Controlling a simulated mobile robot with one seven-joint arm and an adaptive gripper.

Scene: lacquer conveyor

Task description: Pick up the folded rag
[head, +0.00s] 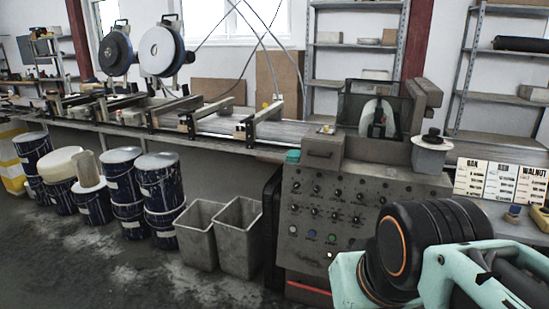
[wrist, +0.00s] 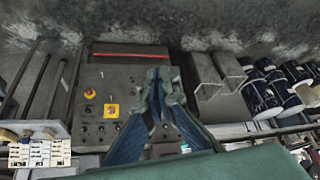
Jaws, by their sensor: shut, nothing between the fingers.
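No cloth shows clearly enough for me to name it the folded rag. A small teal thing lies at the left end of the control cabinet's top (head: 293,156) in the head view; it may be the rag, but it is too small to tell. My gripper (wrist: 158,82) shows in the wrist view, its fingers shut and empty, in front of the cabinet's panel. The gripper hides part of the panel. In the head view only my arm shows at the lower right, and my gripper is out of sight.
The control cabinet (head: 340,215) carries knobs and buttons. Two grey bins (head: 240,236) and several dark blue paint cans (head: 160,190) stand left of it. A conveyor (head: 225,128) runs behind. Sample boards (head: 500,182) stand at the right. The floor (head: 110,270) at front left is clear.

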